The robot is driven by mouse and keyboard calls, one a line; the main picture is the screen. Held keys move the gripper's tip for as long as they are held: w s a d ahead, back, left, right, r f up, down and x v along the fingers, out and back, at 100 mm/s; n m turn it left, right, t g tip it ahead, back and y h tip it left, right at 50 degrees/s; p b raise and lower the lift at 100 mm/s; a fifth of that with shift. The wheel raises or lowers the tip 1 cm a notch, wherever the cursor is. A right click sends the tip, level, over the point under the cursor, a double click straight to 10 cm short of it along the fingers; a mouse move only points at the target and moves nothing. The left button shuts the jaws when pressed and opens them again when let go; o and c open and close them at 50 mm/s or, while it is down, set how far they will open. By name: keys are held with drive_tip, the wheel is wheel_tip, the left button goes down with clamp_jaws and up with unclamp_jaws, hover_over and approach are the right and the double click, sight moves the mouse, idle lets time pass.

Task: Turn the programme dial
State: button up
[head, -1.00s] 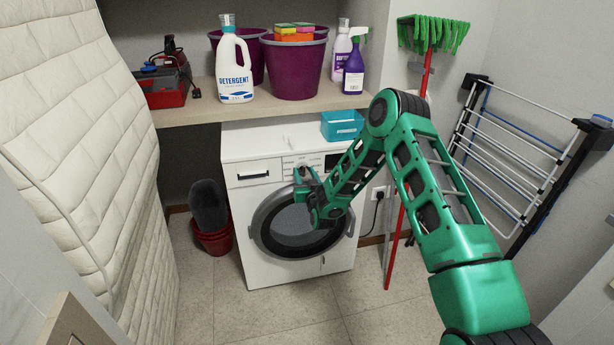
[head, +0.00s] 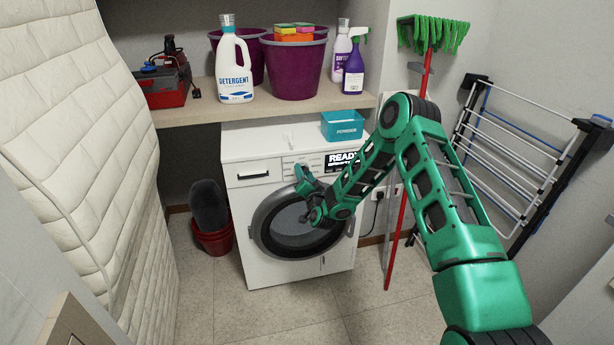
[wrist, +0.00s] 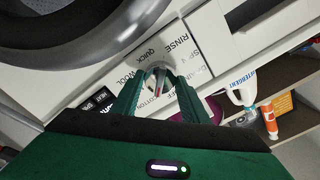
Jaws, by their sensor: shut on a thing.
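The white washing machine (head: 243,200) stands under the shelf, its round door closed. My gripper (head: 305,176) is at the front panel, above the door. In the wrist view, my gripper's two green fingers (wrist: 158,82) are shut on the programme dial (wrist: 158,72), a small pale knob with a red mark. Printed labels around the dial include QUICK, RINSE, WOOL and COTTON. The fingers partly cover the dial, and in the head view it is hidden by my gripper. The display (head: 342,160) shows READY on its top line; the smaller line is unclear.
A teal powder box (head: 343,126) sits on the machine's top. The shelf (head: 190,115) holds a detergent bottle (head: 234,65), purple buckets and a toolbox. A red bucket (head: 213,240) stands left of the machine. A mop's red pole (head: 398,240) and a drying rack (head: 510,150) are at right.

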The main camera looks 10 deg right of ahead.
drive_tip(key=shift+f, duration=0.25)
drive_tip(key=o, duration=1.1)
drive_tip(key=shift+c, duration=0.2)
drive_tip(key=shift+r, duration=0.1)
drive_tip(key=s, duration=1)
drive_tip(key=shift+s, duration=0.35)
